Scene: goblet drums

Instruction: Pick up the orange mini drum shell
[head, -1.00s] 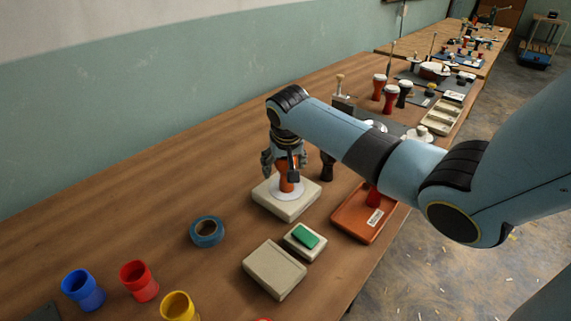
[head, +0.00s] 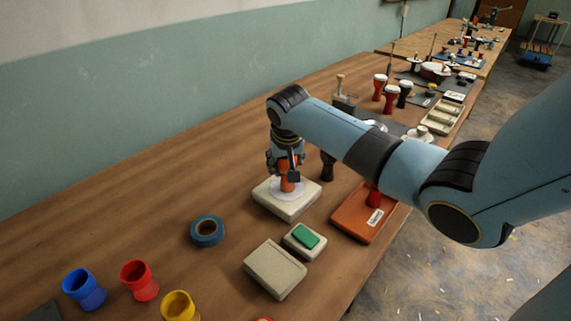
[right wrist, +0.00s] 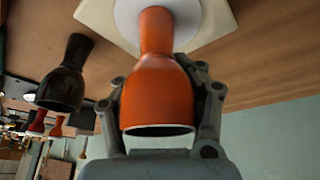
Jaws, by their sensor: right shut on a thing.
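The orange mini drum shell (head: 288,178) stands on a white disc (head: 293,190) on top of a cream square block (head: 272,205). My right gripper (head: 285,168) reaches down over it from above, and its fingers are shut on the shell. In the right wrist view the orange shell (right wrist: 157,85) lies between the two fingers (right wrist: 160,110), with its wide open end toward the camera and its narrow end at the white disc (right wrist: 185,12). The shell looks to be still on the disc. My left gripper is not in view.
A dark drum shell (head: 327,166) stands close behind the block, to the right. An orange-brown tray (head: 352,222) holds a red shell (head: 374,198). Blue tape (head: 207,231), a beige box (head: 274,269) and a small box with a green pad (head: 305,237) are nearer.

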